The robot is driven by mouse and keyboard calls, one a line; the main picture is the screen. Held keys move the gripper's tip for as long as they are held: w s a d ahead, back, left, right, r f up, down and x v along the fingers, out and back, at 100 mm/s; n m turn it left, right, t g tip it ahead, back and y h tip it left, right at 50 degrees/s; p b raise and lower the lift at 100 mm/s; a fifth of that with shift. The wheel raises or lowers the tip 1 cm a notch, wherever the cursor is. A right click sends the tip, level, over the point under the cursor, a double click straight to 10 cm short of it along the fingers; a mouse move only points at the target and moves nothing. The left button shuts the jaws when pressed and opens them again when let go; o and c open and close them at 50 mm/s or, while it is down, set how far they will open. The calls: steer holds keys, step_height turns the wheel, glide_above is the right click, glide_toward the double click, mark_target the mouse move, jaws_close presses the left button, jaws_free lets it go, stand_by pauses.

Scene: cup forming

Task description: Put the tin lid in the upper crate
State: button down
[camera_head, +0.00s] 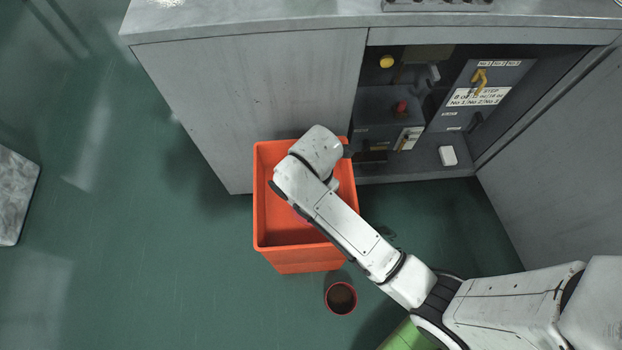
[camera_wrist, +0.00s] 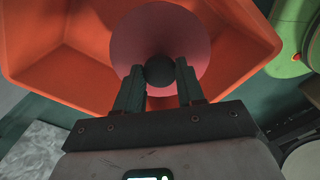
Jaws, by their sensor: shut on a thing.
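The tin lid (camera_wrist: 160,32) is a round, pinkish-red disc with a dark knob in the wrist view. My gripper (camera_wrist: 160,80) is shut on that knob, one finger on each side. The lid is in front of the orange crate (camera_wrist: 55,68), whose walls show around it. In the head view the orange crate (camera_head: 262,205) stands against the grey cabinet, and my arm reaches over it. My gripper and the lid are mostly hidden under the arm there. Whether another crate is below this one, I cannot tell.
A round red-rimmed container (camera_head: 341,299) stands on the floor just in front of the crate. A green object (camera_head: 405,338) is partly under my arm. The grey cabinet (camera_head: 250,95) borders the crate behind. The green floor (camera_head: 130,230) to the left is open.

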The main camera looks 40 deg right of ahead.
steer(key=shift+d+f+b, duration=0.2)
steer(key=shift+f+b, duration=0.15)
steer(key=shift+f, duration=0.25)
steer(key=shift+d+f+b, duration=0.15)
steer(key=shift+f+b, duration=0.2)
steer(key=shift+f, duration=0.25)
step_height(320, 180, down, 10)
steer(key=shift+r+b, duration=0.15)
steer(key=shift+b, duration=1.05)
steer(key=c, duration=0.7)
jaws_free()
